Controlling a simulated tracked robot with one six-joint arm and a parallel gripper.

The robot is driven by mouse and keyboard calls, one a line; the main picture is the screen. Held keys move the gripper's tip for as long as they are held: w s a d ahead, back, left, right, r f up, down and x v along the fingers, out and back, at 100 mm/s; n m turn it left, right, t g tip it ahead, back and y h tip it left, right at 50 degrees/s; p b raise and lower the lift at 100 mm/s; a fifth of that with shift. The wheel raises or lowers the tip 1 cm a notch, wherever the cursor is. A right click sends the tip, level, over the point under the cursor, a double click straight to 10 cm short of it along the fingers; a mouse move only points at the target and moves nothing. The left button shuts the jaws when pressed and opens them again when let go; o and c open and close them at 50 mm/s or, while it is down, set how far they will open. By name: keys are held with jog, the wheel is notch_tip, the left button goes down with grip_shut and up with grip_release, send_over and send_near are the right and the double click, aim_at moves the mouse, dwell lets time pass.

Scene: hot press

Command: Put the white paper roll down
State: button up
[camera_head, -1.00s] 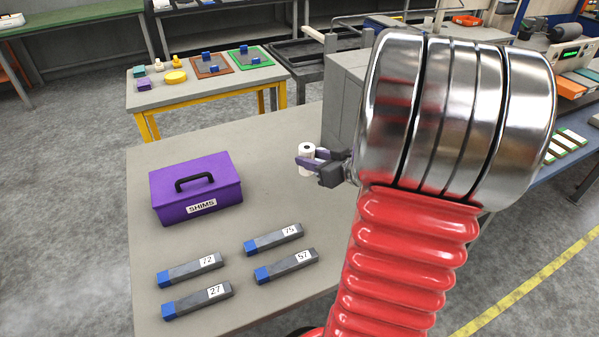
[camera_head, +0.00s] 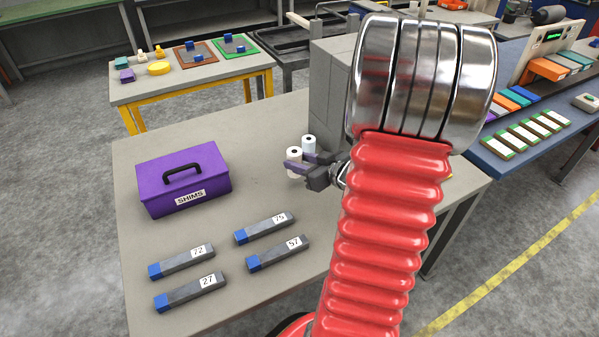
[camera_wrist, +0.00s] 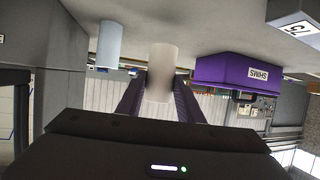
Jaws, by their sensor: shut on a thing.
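A white paper roll (camera_head: 294,153) is between the purple fingers of my gripper (camera_head: 302,164), which is shut on it, over the grey table (camera_head: 262,152) near its back right. In the wrist view, which is upside down, the held roll (camera_wrist: 162,72) is upright between the two fingers (camera_wrist: 158,98). I cannot tell whether its base touches the table. A second roll (camera_head: 309,144), white to pale blue, stands upright just behind and right of it. That second roll (camera_wrist: 110,46) shows apart from the held one in the wrist view.
A purple SHIMS box (camera_head: 184,182) stands to the left. Several grey bars with blue ends, such as the one marked 57 (camera_head: 280,253), lie in front. A grey block-like cabinet (camera_head: 334,95) is close behind the rolls. The table between box and rolls is clear.

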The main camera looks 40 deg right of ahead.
jog(key=shift+f, duration=2.1)
jog(key=shift+f, duration=0.1)
jog(key=o, duration=1.1)
jog(key=shift+s+r, duration=0.3)
jog(key=shift+s, duration=0.15)
jog(key=v, duration=1.1)
